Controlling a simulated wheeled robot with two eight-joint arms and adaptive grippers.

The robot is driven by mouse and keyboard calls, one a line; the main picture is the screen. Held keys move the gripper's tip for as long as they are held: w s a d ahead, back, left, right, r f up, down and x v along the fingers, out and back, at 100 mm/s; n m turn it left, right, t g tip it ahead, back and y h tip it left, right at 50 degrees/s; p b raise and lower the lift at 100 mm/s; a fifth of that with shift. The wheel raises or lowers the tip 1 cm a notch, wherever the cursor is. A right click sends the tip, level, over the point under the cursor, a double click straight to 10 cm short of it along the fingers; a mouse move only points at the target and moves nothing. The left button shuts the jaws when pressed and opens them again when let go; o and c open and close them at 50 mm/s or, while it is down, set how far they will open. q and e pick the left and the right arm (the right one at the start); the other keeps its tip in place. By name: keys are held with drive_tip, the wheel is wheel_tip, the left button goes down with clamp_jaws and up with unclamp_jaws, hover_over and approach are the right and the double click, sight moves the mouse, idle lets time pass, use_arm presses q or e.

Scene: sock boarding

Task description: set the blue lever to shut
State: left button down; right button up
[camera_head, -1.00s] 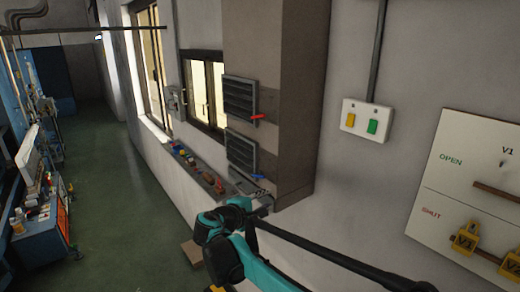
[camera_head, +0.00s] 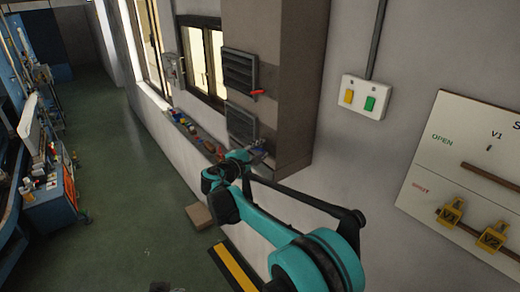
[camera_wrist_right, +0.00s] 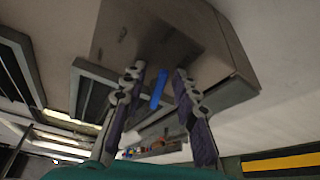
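The blue lever (camera_wrist_right: 159,90) shows in the right wrist view as a short bar under the brown box-like duct (camera_wrist_right: 150,40). It lies in the gap between the two fingers of my right gripper (camera_wrist_right: 160,72). The fingers are apart, and I see no clear contact with the lever. In the head view my right gripper (camera_head: 248,156) is at the lower louvred vent (camera_head: 241,124) and mostly hides the lever there. A red lever (camera_head: 257,93) sticks out beside the upper vent (camera_head: 239,72). My left gripper is not in view.
A ledge with small coloured items (camera_head: 190,133) runs along the wall left of the vents. A switch box (camera_head: 362,97) and a white OPEN/SHUT board (camera_head: 450,150) with yellow tags are on the right wall. A cardboard box (camera_head: 200,216) lies on the floor.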

clamp_jaws()
drive_tip(key=n, duration=0.1)
drive_tip(key=r+n+g, duration=0.1)
drive_tip(key=shift+w+a+n+b, duration=0.2)
drive_tip(key=shift+w+n+b, duration=0.1)
drive_tip(key=shift+w+a+r+n+g, duration=0.1)
drive_tip(key=shift+w+r+n+g, duration=0.15)
drive_tip(key=shift+n+g, duration=0.3)
drive_tip(key=shift+w+a+r+n+g, duration=0.1)
drive_tip(key=shift+r+n+g, duration=0.2)
drive_tip(key=shift+n, duration=0.45)
unclamp_jaws()
